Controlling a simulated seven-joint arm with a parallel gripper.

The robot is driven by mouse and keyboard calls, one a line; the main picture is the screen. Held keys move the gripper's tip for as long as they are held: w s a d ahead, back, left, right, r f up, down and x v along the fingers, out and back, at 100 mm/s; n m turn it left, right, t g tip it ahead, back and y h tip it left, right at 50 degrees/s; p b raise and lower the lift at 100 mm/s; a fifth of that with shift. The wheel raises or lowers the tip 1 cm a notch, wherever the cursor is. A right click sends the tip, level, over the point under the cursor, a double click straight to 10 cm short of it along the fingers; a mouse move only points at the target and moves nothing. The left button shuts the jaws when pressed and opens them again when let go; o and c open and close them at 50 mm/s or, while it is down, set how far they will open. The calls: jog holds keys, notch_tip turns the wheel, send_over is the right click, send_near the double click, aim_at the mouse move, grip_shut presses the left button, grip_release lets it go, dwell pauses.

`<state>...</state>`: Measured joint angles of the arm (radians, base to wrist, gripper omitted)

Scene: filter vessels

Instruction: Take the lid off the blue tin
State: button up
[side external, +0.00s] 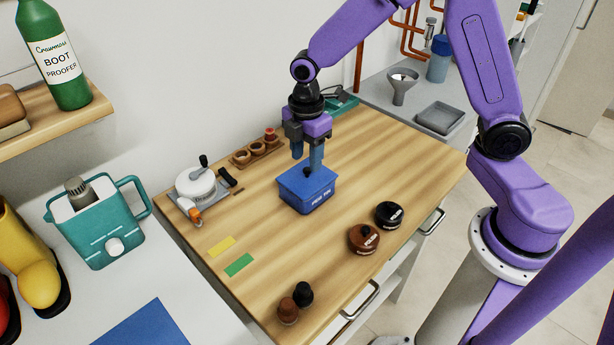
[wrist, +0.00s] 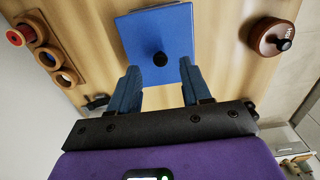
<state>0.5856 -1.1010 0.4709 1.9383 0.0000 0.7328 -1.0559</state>
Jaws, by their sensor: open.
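The blue tin (side external: 311,197) stands upright on the wooden worktop with its blue lid (side external: 303,175) on top. The lid has a dark round knob, clear in the wrist view (wrist: 160,59). The lid also shows in the wrist view (wrist: 140,32), with its near edge by my fingertips. My gripper (side external: 307,160) is above the tin, pointing down, with its blue fingers apart. In the wrist view my gripper (wrist: 160,72) is open and empty, with the knob between the fingertip lines. I cannot tell how high the fingertips are above the lid.
Brown (side external: 364,238) and black (side external: 388,215) round tins stand right of the blue tin. A wooden rack (side external: 257,152) and a white round device (side external: 196,184) are at the back left. Two small knobbed items (side external: 296,300) stand near the front edge. The worktop in front of the tin is clear.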

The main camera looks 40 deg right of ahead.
aim_at(307, 169)
jog(key=shift+f, duration=1.5)
grip_shut()
jog(key=shift+r, duration=0.1)
